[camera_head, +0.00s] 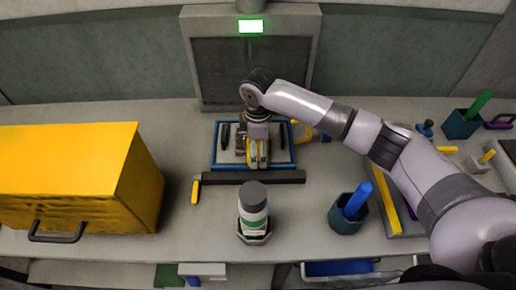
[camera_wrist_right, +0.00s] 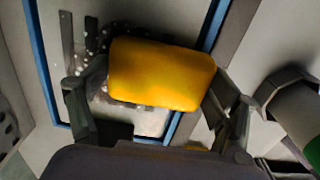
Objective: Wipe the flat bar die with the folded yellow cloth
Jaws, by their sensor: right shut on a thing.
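My right gripper (camera_head: 257,160) is over a blue-rimmed tray (camera_head: 214,160) in the head view. It is shut on the folded yellow cloth (camera_wrist_right: 162,75), which fills the space between the two fingers in the wrist view. Beneath the cloth lies a pale plate with dark, white-speckled patches (camera_wrist_right: 100,45); the cloth hides part of it. Narrow dark pieces (camera_head: 225,136) lie in the tray's left part. I cannot tell which piece is the flat bar die, nor whether the cloth touches it. My left gripper is out of view.
A long dark bar (camera_head: 280,177) lies in front of the tray, near a yellow-handled tool (camera_head: 195,191). A capped bottle (camera_head: 253,212) stands nearer, with a dark cup (camera_head: 348,218) to its right. A large yellow box (camera_head: 70,165) fills the left. A grey machine (camera_head: 310,60) stands behind.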

